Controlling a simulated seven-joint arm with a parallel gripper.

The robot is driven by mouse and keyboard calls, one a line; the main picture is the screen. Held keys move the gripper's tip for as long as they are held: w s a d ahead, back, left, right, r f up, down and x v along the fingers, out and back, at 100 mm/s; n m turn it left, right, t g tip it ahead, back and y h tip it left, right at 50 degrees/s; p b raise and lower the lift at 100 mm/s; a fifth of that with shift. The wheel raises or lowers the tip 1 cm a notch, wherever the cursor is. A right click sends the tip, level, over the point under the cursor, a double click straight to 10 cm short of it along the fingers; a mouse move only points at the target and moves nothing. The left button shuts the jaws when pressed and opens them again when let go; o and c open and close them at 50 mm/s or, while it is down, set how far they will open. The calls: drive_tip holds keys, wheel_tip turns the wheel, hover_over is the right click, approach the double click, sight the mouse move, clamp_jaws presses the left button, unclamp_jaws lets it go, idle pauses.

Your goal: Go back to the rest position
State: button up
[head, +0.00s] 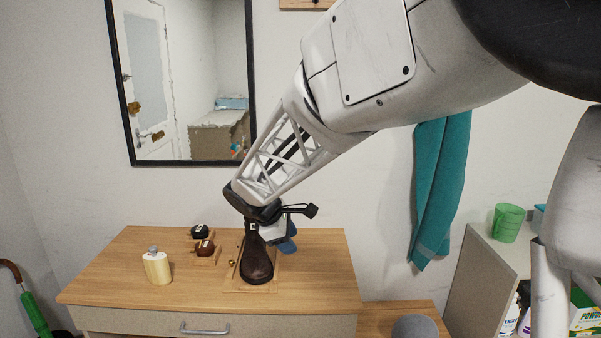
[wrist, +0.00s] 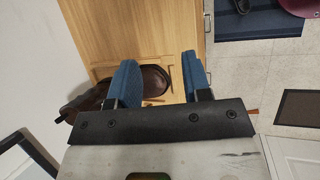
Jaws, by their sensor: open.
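My gripper (head: 284,242) hangs over the right side of the wooden dresser, close to a dark brown shoe (head: 257,262). In the wrist view my gripper (wrist: 160,75) shows two blue finger pads spread apart with nothing held between them. Brown leather (wrist: 154,82) shows below and behind the gap. The shoe stands on a light wooden board (head: 273,284) on the dresser top, and my wrist hides its upper part. I cannot tell from the head view whether a finger touches the shoe.
The dresser (head: 120,285) also holds a cream bottle (head: 157,266), a small brown item (head: 205,248) and a dark round item (head: 200,231). A mirror (head: 185,80) hangs behind.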

drive_tip(key=s+d+r+m+y, duration=0.1)
drive_tip(key=s+d+r+m, duration=0.25)
drive_tip(key=s+d, duration=0.5)
drive_tip(key=s+d+m+y, duration=0.1)
drive_tip(key=s+d+m, duration=0.3)
drive_tip(key=s, duration=0.4)
drive_tip(key=s+d+f+m+y, duration=0.1)
drive_tip(key=s+d+m, duration=0.3)
drive_tip(key=s, duration=0.5)
drive_tip(key=s+d+m+y, duration=0.2)
drive_tip(key=s+d+m, duration=0.3)
drive_tip(key=s, duration=0.4)
drive_tip(key=shift+f+m+g, duration=0.2)
drive_tip(key=shift+m+g, duration=0.1)
drive_tip(key=shift+m, duration=0.05)
